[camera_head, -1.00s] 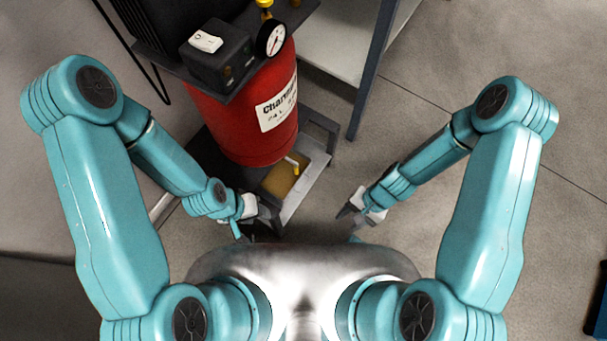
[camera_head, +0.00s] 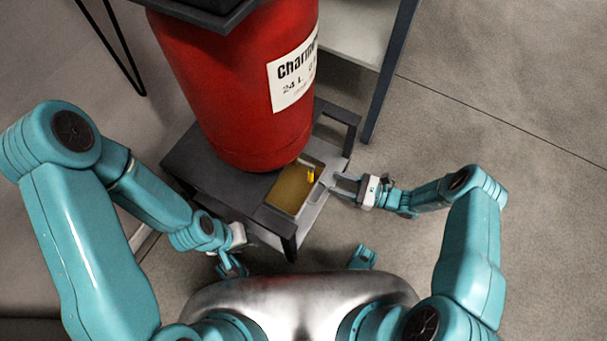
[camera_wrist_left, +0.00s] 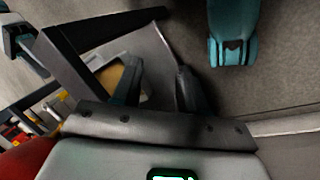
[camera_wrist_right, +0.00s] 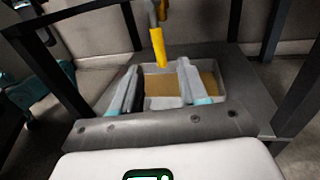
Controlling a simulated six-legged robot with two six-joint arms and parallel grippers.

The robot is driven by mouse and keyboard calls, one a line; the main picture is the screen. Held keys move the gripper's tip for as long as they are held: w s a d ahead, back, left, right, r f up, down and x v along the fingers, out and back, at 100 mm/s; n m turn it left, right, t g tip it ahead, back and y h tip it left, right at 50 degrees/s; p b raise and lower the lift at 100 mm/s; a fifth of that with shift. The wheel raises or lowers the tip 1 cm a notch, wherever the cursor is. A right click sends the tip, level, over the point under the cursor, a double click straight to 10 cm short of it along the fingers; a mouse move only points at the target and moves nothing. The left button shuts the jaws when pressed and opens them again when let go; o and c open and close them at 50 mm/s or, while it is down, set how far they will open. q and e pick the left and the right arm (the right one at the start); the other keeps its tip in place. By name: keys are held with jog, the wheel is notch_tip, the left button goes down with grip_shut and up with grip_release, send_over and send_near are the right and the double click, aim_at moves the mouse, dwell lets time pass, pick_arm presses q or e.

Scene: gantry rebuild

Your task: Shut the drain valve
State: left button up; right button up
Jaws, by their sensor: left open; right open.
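The drain valve's yellow lever (camera_head: 311,175) shows below the red tank (camera_head: 235,85). In the right wrist view the yellow lever (camera_wrist_right: 158,47) hangs down from a metal fitting, ahead of my open fingers and roughly centred between them. My right gripper (camera_head: 343,188) is open and empty, at the right side of the stand, apart from the lever; its fingers (camera_wrist_right: 157,82) frame the tray in its own view. My left gripper (camera_head: 232,266) is open and empty, low by the stand's front corner. The valve's body is mostly hidden by the tank in the head view.
A grey tray (camera_wrist_right: 170,103) with a tan bottom sits under the valve. The stand's dark frame (camera_head: 288,240) has posts and bars around it. A bench leg (camera_head: 388,75) rises behind right. Floor to the right is clear.

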jog(key=b+x, duration=0.2)
jog(key=x, duration=0.9)
pick_arm(q)
jog(key=shift+w+f, duration=0.3)
jog(key=shift+f, duration=0.25)
jog(key=shift+w+f, duration=0.25)
jog(key=shift+f, duration=0.3)
pick_arm(e)
grip_shut()
